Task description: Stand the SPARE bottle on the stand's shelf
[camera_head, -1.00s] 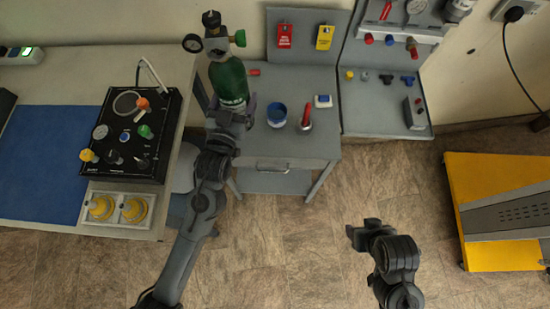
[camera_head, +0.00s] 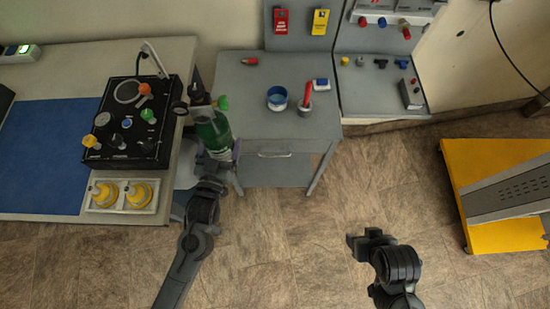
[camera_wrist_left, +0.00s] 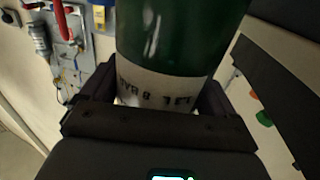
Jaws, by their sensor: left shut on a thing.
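The green bottle (camera_head: 210,132) has a dark valve head with a gauge and a green knob on top. My left gripper (camera_head: 217,157) is shut around its lower body and holds it near upright, at the left front edge of the grey stand (camera_head: 245,122). In the left wrist view, the green bottle (camera_wrist_left: 175,35) sits between the jaws (camera_wrist_left: 155,110), with a white printed band low on it. No SPARE marking is readable. A grey lower shelf (camera_head: 275,173) shows under the stand's top, partly hidden. My right gripper (camera_head: 370,240) hangs over the floor, apart from everything; its jaw opening is unclear.
On the stand's top are a blue cup (camera_head: 277,99), a red-handled tool (camera_head: 306,98) in a holder, a small white-and-blue box (camera_head: 321,84) and a red piece (camera_head: 250,62). The desk with a black control panel (camera_head: 130,125) stands close left. Floor in front is clear.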

